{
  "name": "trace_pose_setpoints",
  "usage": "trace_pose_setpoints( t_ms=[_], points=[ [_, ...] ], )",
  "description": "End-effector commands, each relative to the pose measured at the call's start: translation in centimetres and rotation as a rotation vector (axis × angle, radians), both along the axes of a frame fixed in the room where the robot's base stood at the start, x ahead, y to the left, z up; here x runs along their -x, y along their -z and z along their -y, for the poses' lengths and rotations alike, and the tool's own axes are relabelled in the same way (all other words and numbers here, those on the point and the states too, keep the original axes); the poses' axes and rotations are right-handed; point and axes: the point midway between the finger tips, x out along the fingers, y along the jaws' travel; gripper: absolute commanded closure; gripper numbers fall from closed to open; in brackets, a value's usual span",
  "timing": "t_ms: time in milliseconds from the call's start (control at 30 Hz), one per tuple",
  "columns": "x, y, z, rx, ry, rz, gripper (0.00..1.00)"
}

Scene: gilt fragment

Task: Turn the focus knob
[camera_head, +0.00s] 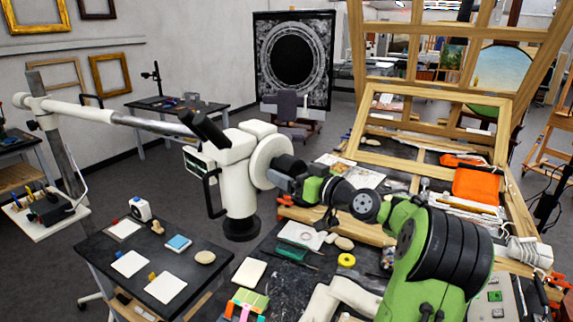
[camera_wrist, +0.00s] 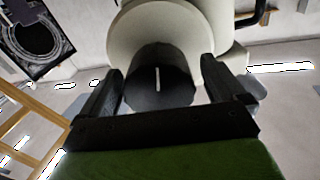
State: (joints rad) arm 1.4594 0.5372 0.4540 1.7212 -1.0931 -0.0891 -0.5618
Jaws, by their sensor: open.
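The focus knob (camera_wrist: 160,92) is a black round knob with a white line on its face. It sits on the side of the white microscope head (camera_head: 237,170), on a pale round housing (camera_wrist: 135,35). My gripper (camera_wrist: 161,70) is open, with one black finger on each side of the knob. Small gaps seem to show between the fingers and the knob; I cannot tell whether either touches. The white line stands nearly upright in the wrist view. In the head view my wrist and gripper (camera_head: 283,180) reach the housing and partly hide the knob.
The microscope hangs on a white boom arm (camera_head: 110,115) above a dark side table (camera_head: 200,252) with cards and small items. A cluttered workbench (camera_head: 300,262) with tape, tools and wooden frames (camera_head: 432,125) lies below my arm. Open floor shows behind.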

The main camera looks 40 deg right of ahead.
Motion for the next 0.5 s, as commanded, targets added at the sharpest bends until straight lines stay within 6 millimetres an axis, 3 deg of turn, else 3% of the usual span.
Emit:
trace_pose_setpoints(
  t_ms=[133, 400, 500],
  points=[
    [-1.6, -0.1, -0.1, 0.000, 0.001, 0.000, 0.03],
    [-1.8, 0.0, -0.1, 0.000, 0.002, 0.000, 0.03],
    [-1.8, 0.1, -0.1, 0.000, 0.002, 0.000, 0.19]
  ],
)
